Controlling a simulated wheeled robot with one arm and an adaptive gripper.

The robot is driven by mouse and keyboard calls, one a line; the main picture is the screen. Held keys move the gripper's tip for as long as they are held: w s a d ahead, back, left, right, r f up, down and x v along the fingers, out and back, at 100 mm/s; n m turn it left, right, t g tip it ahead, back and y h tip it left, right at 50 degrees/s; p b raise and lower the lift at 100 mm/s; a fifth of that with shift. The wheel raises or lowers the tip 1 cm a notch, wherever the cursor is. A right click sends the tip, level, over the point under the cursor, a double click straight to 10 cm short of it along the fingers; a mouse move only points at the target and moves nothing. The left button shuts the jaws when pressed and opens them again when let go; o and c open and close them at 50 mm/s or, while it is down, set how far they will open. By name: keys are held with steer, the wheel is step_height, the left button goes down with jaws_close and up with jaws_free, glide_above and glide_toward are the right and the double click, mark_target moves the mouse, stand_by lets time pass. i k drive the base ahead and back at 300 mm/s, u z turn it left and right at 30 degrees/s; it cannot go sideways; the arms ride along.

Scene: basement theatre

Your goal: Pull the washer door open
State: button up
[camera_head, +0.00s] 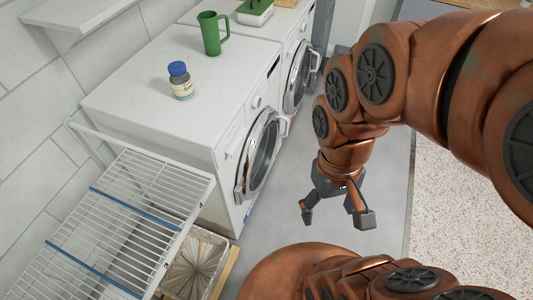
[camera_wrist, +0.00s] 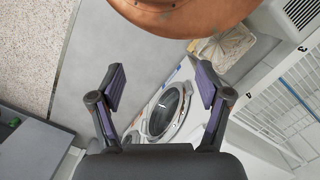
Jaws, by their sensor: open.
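The near washer (camera_head: 190,115) is white and stands against the wall. Its round washer door (camera_head: 262,152), with a chrome rim and dark glass, faces right and appears closed. The door also shows in the wrist view (camera_wrist: 165,109), between and beyond the fingers. My gripper (camera_head: 337,216) is open and empty, over the grey floor to the right of the door and apart from it. Its two fingers show spread wide in the wrist view (camera_wrist: 160,90). The door's handle is too small to make out clearly.
A second machine (camera_head: 298,62) with a round door stands behind the first. A white wire drying rack (camera_head: 125,215) and a basket (camera_head: 195,268) are at front left. Grey floor (camera_head: 290,205) is clear.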

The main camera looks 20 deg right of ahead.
mark_target(244, 191)
steer(key=u, duration=0.25)
steer(key=k, duration=0.35)
steer(key=z, duration=1)
steer(key=i, duration=1.3)
steer(key=u, duration=0.75)
